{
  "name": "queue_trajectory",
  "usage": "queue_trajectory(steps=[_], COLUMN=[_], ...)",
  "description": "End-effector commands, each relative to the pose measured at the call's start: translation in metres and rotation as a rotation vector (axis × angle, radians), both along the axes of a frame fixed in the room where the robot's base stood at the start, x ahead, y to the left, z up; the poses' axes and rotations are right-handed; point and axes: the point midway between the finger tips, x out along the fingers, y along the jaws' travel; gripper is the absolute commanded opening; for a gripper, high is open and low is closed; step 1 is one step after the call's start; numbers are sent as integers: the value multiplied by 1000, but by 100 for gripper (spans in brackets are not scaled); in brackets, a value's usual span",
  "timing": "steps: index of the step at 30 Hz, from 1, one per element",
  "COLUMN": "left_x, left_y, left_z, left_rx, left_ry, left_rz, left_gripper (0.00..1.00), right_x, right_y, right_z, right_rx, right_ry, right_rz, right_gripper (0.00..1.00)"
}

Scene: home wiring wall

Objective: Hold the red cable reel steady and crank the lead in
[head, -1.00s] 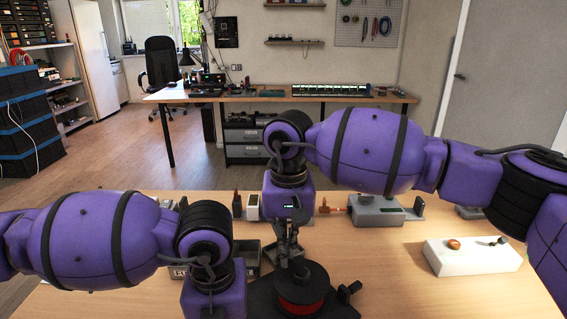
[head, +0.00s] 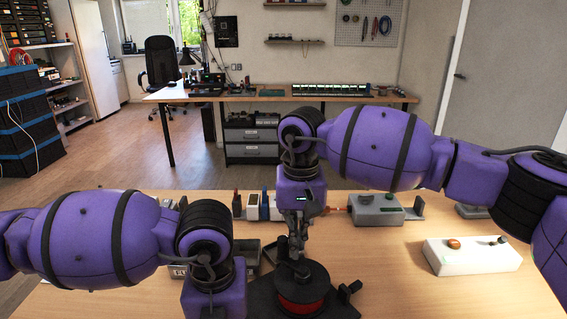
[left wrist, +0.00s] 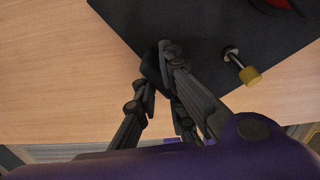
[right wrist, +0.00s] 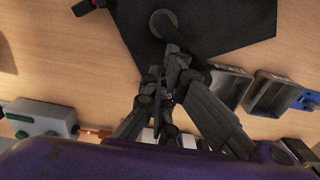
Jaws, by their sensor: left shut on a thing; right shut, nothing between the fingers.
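The red cable reel (head: 301,306) stands on a black base plate (head: 262,297) at the table's front. Its dark top and crank parts show above the red. My right gripper (head: 298,236) is above the reel, shut and empty. In the right wrist view its fingertips (right wrist: 172,68) are close to a round dark knob (right wrist: 164,24); I cannot tell whether they touch. In the left wrist view my left gripper (left wrist: 165,62) is shut on a black block (left wrist: 151,66) at the plate's edge. A yellow-capped pin (left wrist: 249,75) is beside it. The head view hides the left fingers behind my arm.
Grey bins (right wrist: 270,94) lie beside the plate. A grey box (head: 376,210) with a green button and orange plug stands behind the reel to the right. A white block (head: 471,256) is farther right. Table between reel and white block is mostly clear.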

Motion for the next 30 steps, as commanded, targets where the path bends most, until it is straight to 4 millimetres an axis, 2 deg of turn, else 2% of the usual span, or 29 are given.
queue_trajectory(steps=[24, 30], left_x=[0, 0], left_y=[0, 0], left_z=[0, 0], left_rx=[0, 0], left_ry=[-1, -1], left_rz=[0, 0], left_gripper=[0, 0], right_x=[11, 11], right_y=[-13, -13], right_z=[0, 0], right_rx=[0, 0], right_ry=[0, 0], right_rz=[1, 1], right_gripper=[0, 22])
